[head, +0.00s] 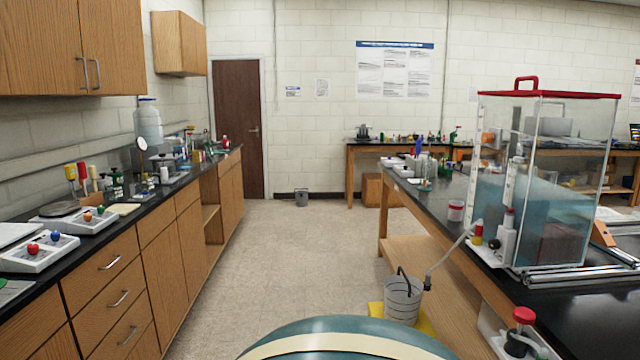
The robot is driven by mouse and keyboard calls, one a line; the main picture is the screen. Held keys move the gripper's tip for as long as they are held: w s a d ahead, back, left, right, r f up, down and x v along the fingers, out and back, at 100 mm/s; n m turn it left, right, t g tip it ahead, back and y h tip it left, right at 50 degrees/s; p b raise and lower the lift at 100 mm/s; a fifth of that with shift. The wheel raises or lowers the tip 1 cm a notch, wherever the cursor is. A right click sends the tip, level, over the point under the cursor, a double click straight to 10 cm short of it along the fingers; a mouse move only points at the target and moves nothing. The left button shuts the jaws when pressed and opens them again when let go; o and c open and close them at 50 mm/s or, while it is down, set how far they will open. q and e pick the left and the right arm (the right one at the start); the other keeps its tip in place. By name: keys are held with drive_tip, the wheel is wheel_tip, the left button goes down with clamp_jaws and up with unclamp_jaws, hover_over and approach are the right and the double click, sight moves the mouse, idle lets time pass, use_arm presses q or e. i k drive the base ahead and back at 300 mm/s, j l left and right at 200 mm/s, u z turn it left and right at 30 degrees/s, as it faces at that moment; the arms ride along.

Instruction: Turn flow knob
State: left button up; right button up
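No knob is labelled as the flow knob, and I cannot tell which one it is. A pale hose (452,252) runs from the fitting area down to a grey bucket (403,300). Neither of my grippers is in view.
The tank, with a red rim and bluish liquid, stands on the black right bench (440,195). The bucket is on a yellow base (425,326) beside that bench. Wooden cabinets with a cluttered counter (120,215) line the left. The floor (290,260) between is clear.

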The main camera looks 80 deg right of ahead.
sight(495, 243)
drive_tip(key=z, duration=3.85)
drive_tip(key=i+j+z, duration=0.2)
drive_tip(key=z, duration=0.2)
drive_tip(key=i+j+z, duration=0.15)
drive_tip(key=j+z, duration=0.3)
drive_tip(key=i+j, duration=0.1)
drive_tip(key=j, duration=0.25)
drive_tip(key=i+j+z, duration=0.15)
drive_tip(key=j, duration=0.5)
drive_tip(key=i+z, duration=0.05)
